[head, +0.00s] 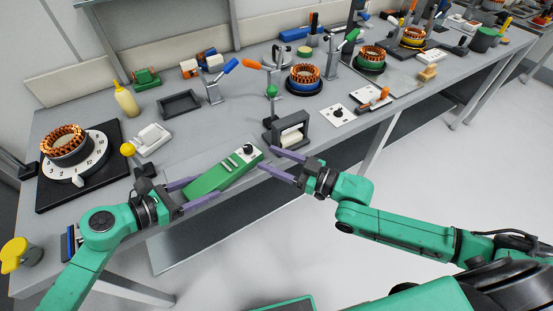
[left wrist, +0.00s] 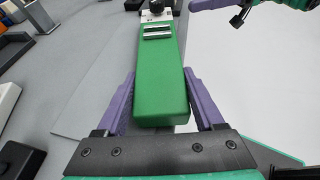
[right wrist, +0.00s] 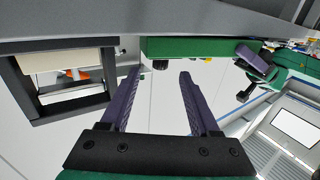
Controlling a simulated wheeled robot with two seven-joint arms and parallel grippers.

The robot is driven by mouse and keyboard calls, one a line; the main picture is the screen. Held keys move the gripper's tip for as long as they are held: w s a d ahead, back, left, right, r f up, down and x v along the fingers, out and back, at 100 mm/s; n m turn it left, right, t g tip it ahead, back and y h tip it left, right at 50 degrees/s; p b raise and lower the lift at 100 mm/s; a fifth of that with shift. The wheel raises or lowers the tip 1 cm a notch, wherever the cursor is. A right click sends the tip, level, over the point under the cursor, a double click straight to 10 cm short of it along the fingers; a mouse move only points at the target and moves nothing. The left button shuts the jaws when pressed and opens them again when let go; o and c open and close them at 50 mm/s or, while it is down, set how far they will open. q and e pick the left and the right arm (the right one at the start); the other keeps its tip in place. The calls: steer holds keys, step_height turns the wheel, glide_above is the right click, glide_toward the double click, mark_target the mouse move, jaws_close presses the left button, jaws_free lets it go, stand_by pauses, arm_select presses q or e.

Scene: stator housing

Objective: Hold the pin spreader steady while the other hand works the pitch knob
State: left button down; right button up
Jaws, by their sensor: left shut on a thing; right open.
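The pin spreader (head: 215,180) is a long green block with a pale plate and a black pitch knob (head: 248,149) at its far right end. My left gripper (head: 193,190) is shut on the green handle end; the left wrist view shows the green body (left wrist: 160,85) between its purple fingers. The knob also shows at the top of that view (left wrist: 156,7). My right gripper (head: 271,159) is open and empty, just right of the knob end. In the right wrist view, the green body (right wrist: 200,47) lies ahead of the open fingers (right wrist: 160,78).
A dark frame with a white roller (head: 292,135) stands just beyond my right gripper. A white tray (head: 150,139) and a dial base with a copper-wound stator (head: 66,147) are at the left. The bench's front edge runs below both grippers.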

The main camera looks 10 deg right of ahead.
mark_target(252, 151)
steer(key=shift+s+d, duration=0.45)
steer(key=x, duration=0.8)
steer(key=shift+w+a+r, duration=0.1)
steer(key=shift+w+a, duration=0.15)
steer(key=shift+a, duration=0.1)
jaws_close()
